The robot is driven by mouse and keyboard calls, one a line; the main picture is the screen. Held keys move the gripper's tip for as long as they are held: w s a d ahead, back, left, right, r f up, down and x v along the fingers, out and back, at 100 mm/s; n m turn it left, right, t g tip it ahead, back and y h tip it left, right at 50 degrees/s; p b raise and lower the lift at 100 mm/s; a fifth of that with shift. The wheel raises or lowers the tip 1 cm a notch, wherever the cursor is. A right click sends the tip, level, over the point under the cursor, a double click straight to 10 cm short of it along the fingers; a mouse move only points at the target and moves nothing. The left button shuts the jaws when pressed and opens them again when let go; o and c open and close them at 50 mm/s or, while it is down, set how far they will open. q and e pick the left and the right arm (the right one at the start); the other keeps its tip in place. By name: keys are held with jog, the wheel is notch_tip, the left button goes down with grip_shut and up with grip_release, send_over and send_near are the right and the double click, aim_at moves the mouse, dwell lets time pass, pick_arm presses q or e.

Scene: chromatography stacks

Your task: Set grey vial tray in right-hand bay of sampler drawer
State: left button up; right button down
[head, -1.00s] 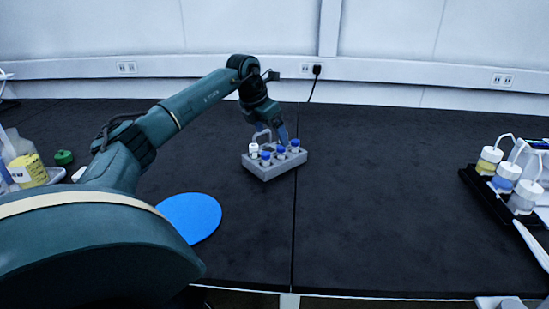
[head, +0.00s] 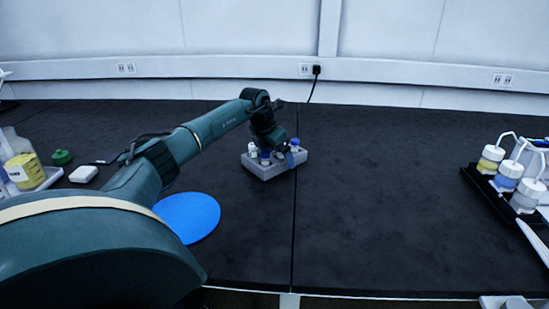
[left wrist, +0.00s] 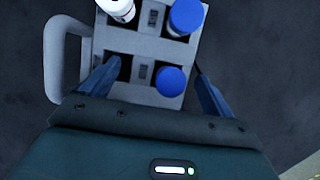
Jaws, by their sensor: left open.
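The grey vial tray (head: 282,168) stands on the dark bench near the middle of the head view. It holds several vials with blue caps and one with a white cap. The tray (left wrist: 146,46) also shows in the left wrist view, with a grey loop handle on its left side. My left gripper (head: 287,158) is over the tray's near right part in the head view. I cannot make out the sampler drawer. My right gripper is not in view.
A blue round mat (head: 188,216) lies in front of the tray. A black tray (head: 480,190) with several tubed bottles stands at the far right. A yellow-labelled bottle (head: 22,168) and a green cap (head: 61,157) are at the left. The bench right of the grey tray is clear.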

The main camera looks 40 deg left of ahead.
pick_arm(q)
jog(key=shift+r, duration=0.1)
jog(key=c, duration=1.4)
